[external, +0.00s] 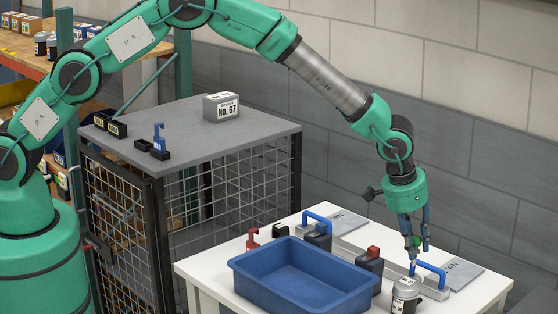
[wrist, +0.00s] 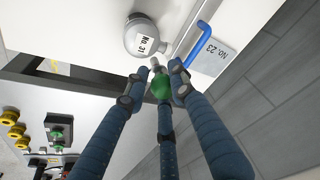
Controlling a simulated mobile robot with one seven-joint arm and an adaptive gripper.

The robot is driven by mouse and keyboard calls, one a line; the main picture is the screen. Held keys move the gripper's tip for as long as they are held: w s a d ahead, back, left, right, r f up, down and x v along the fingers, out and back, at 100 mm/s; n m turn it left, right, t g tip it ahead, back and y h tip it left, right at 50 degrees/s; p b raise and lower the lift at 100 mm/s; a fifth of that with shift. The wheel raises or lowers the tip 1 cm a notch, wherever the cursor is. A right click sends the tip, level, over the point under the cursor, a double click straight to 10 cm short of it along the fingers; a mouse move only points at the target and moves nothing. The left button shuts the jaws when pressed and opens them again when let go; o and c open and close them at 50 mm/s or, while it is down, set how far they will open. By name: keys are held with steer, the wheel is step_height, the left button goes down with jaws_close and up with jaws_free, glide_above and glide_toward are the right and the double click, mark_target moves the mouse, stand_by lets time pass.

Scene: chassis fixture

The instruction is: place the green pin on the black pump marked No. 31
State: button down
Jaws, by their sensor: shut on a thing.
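My gripper (external: 414,246) hangs over the front right of the white table. Its blue fingers (wrist: 153,92) are shut on the green pin (wrist: 161,87). The pin's green head also shows between the fingers in the external view (external: 416,241), and its pale tip points down. The pump marked No. 31 (wrist: 143,37) stands close to the pin's tip in the wrist view. It looks grey and rounded rather than black. In the external view the pump (external: 405,294) is below the fingers, near the table's front edge. I cannot tell whether the pin touches it.
A blue tray (external: 250,275) fills the table's middle. A blue handle (external: 430,268) and a plate marked No. 23 (wrist: 217,57) are beside the pump. Dark blocks, one with a red top (external: 373,251), stand behind. A caged grey cabinet (external: 245,130) is at the left.

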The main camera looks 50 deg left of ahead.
steer(key=shift+f, duration=0.1)
steer(key=shift+f, duration=1.65)
steer(key=shift+f, duration=0.2)
steer(key=c, duration=1.4)
jaws_free()
steer(key=shift+c, duration=0.2)
steer(key=shift+r, duration=0.1)
steer(key=shift+r, duration=0.15)
steer(key=v, duration=1.2)
